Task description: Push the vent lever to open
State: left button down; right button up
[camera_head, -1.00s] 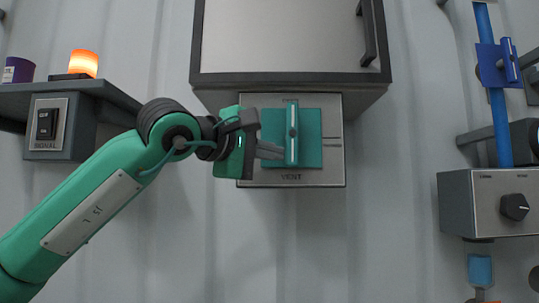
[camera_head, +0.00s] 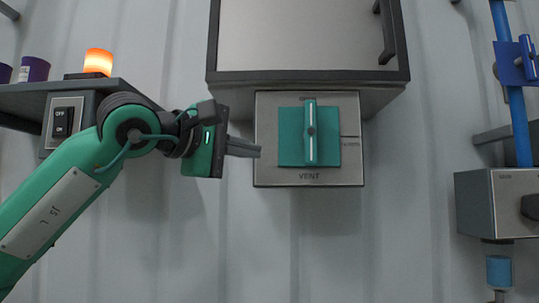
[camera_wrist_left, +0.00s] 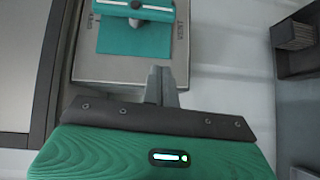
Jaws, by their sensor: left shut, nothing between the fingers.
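The vent lever (camera_head: 311,130) is a teal bar with a white stripe, standing upright on a teal square plate. The plate is on the grey vent panel (camera_head: 270,172), labelled VENT. The lever also shows at the top of the left wrist view (camera_wrist_left: 135,9), cut off by the frame edge. My left gripper (camera_head: 257,150) is shut and empty, just left of the panel's left edge and apart from the lever. Its shut fingers show in the left wrist view (camera_wrist_left: 161,84). My right gripper is not in view.
A grey cabinet (camera_head: 305,35) with a dark handle hangs directly above the panel. At left, a shelf (camera_head: 30,93) holds an orange lamp (camera_head: 98,62) and purple cups, above a signal switch box (camera_head: 63,122). A blue pipe (camera_head: 517,120) and control box stand at right. The wall below the panel is clear.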

pick_arm(q)
jog(key=v, duration=0.6)
jog(key=shift+s+d+b, duration=0.2)
jog(key=shift+s+b, duration=0.1)
jog(key=shift+s, duration=0.1)
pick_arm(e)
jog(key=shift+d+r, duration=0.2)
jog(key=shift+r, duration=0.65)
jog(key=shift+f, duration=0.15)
